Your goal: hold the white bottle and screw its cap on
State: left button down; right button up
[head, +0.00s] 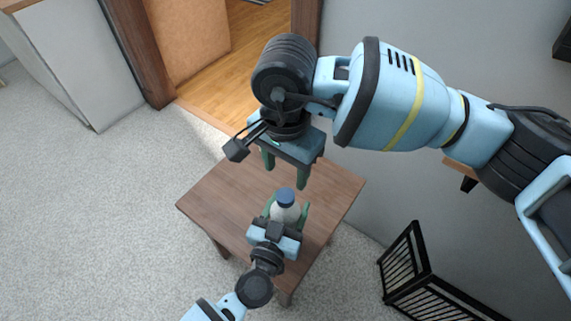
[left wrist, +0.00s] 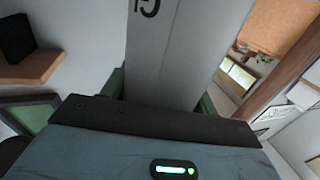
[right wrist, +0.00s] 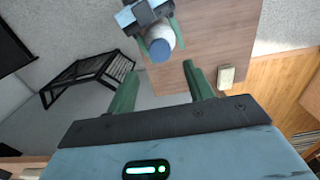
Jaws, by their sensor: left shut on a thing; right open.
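The white bottle (head: 289,214) stands upright above or on the small brown table, with a blue cap (head: 286,195) at its top. I cannot tell how tight the cap is. My left gripper (head: 286,218) is shut on the bottle, a green finger on each side; the bottle's marked side (left wrist: 180,60) fills the middle of the left wrist view. My right gripper (head: 285,174) is open and empty, apart from the cap and beyond it. In the right wrist view, the cap (right wrist: 160,51) shows past the open fingers of the right gripper (right wrist: 157,78).
The brown wooden table (head: 223,195) has bare top left of the bottle. A small pale block (right wrist: 226,77) lies at its edge in the right wrist view. A black slatted rack (head: 425,275) stands on the floor at right. A doorway (head: 225,75) opens behind.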

aim_at(286, 195)
jog(key=shift+f, duration=4.05)
jog(key=c, duration=1)
jog(key=o, duration=1.2)
jog(key=shift+c, duration=0.2)
notch_tip(286, 195, up, 12)
pick_arm(q)
jog(key=shift+c, duration=1.6)
grip_release()
